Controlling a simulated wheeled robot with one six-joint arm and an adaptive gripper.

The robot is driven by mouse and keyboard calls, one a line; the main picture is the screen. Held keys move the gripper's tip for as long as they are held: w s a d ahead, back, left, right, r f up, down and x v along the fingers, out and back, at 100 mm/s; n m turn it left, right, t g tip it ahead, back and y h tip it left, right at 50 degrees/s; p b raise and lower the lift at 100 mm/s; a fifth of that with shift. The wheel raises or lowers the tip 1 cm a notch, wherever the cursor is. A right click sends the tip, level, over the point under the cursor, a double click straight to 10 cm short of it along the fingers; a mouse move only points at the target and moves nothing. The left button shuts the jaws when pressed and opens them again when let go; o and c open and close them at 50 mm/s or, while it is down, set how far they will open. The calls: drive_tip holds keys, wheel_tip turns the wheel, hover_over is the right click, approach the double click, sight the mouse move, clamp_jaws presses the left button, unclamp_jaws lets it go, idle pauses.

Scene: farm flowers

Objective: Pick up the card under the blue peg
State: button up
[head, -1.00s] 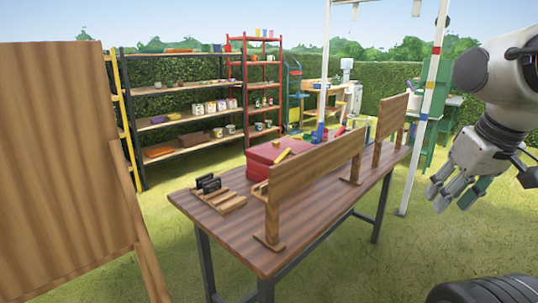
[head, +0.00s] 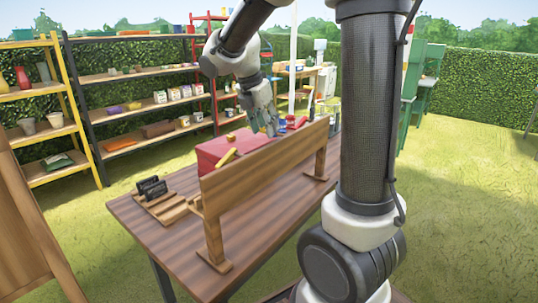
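My gripper (head: 265,122) points down over the far side of the wooden table (head: 140,222), behind a wooden board. Its fingers are small here, and I cannot tell whether they are open or shut. A small blue item (head: 283,126) shows just right of the fingers; I cannot tell whether it is the blue peg. No card can be made out; the upright wooden board (head: 262,168) turns its back to me and hides what is on its far face. A yellow stick-like piece (head: 226,158) shows at the board's top edge.
A red box (head: 212,151) sits behind the board. A wooden rack with dark upright pieces (head: 152,189) stands at the table's left end. Shelves with pots (head: 130,105) line the hedge. A plain wooden panel (head: 22,225) is at far left. Grass is open on the right.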

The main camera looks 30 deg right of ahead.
drive_tip(key=x, duration=0.7)
drive_tip(key=shift+s+a+f, duration=0.15)
drive_tip(key=shift+a, duration=0.25)
drive_tip(key=shift+c, duration=0.3)
clamp_jaws()
